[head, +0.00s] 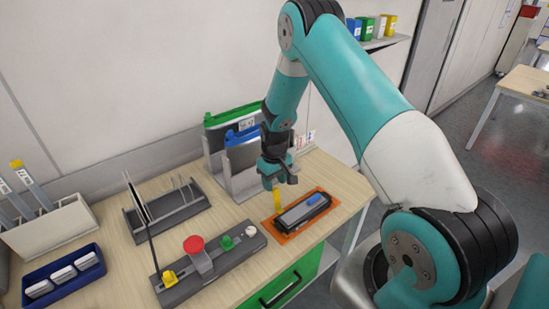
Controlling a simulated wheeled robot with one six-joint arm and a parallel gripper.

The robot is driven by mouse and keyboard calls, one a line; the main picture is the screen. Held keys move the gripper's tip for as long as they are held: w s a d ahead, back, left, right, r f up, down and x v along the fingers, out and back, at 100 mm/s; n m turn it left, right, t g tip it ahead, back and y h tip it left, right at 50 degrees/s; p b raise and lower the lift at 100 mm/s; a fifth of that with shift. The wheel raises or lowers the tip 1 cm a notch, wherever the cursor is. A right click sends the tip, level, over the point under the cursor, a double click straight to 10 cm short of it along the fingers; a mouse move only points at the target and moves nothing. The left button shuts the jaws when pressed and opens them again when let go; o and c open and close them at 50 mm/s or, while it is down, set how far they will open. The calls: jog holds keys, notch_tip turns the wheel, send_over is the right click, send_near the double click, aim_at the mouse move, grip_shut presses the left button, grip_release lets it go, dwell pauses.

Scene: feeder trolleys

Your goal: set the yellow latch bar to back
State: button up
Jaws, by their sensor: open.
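A narrow yellow bar (277,201) stands nearly upright at the far left end of a dark feeder-like unit (298,214), and looks like the latch bar. The unit has a blue part (314,199) on top and lies on an orange mat (283,238). My gripper (277,184) points down just above the yellow bar's top. Its jaws are open. The gap between the jaws and the bar is too small to judge, and the bar's joint with the unit is unclear.
A grey control strip (213,274) with a red button (194,244), green and white knobs and a yellow block (169,278) lies to the left. Upright grey holders (240,180) stand close behind my gripper. A blue tray (62,293) and slotted rack (177,216) are further left.

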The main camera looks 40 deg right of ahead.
notch_tip(320, 180, up, 15)
jog(key=b, duration=0.4)
jog(key=s+a+r+n+y+b, duration=0.1)
jog(key=s+a+r, duration=0.25)
jog(key=a, duration=0.35)
jog(key=s+a+r+n+b, duration=0.1)
jog(key=s+a+r+n, duration=0.1)
jog(key=s+a, duration=0.3)
jog(key=s+a+r+n+y+b, duration=0.1)
jog(key=s+a, duration=0.5)
jog(key=s, duration=0.3)
jog(key=s+a+r+n+y+b, duration=0.1)
jog(key=s+a+n+y, duration=0.1)
jog(key=s+a, duration=0.4)
jog(key=s, duration=0.4)
jog(key=shift+s+a+r+n, duration=0.2)
jog(key=shift+a+n, duration=0.1)
